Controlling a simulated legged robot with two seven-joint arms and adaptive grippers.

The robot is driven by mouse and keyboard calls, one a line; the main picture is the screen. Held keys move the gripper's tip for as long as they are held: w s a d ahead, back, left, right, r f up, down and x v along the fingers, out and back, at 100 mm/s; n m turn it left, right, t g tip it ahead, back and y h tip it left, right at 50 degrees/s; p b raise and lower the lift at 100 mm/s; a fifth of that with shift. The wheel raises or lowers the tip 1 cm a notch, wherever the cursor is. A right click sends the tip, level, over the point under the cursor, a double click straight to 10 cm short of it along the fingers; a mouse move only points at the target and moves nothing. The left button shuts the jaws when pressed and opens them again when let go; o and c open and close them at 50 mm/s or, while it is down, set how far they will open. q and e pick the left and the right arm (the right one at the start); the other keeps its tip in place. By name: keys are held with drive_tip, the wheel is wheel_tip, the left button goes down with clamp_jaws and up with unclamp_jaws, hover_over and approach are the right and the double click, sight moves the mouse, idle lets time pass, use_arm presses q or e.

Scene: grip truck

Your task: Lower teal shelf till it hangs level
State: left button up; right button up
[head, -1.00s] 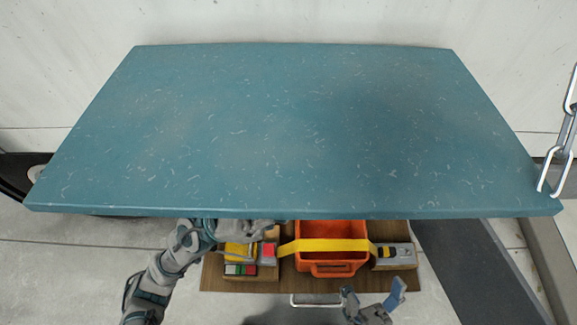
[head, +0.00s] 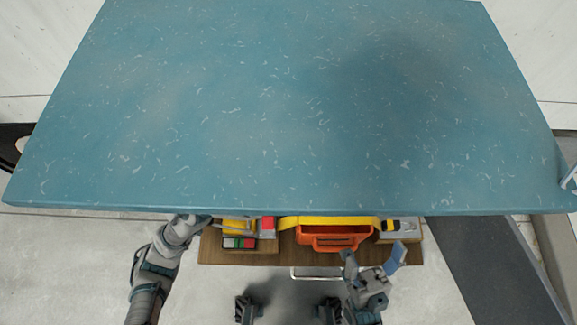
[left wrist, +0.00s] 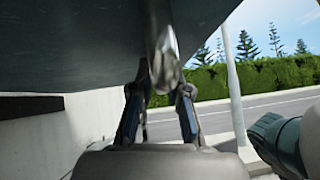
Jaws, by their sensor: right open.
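The teal shelf (head: 290,120) fills most of the head view, its long near edge running across the picture. A metal chain link (head: 569,180) shows at its right edge. My left arm reaches under the near left part, and its gripper is hidden there. In the left wrist view the left gripper (left wrist: 163,85) has its fingertips close on both sides of a shiny metal bar (left wrist: 163,45) below the shelf's dark underside (left wrist: 80,45). Whether they clamp it is unclear. My right gripper (head: 375,262) is open and empty, below and in front of the near edge.
Below the shelf a brown board (head: 240,258) carries an orange bin (head: 335,238) with a yellow strap (head: 330,222), and boxes of small items on both sides. A metal handle (head: 312,273) is at its front. A dark ramp-like strip (head: 490,260) lies at right.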

use_arm(q)
drive_tip(key=o, duration=0.3)
drive_tip(key=shift+w, duration=0.1)
drive_tip(key=shift+d, duration=0.15)
drive_tip(key=v, duration=1.2)
drive_tip(key=shift+f, duration=0.2)
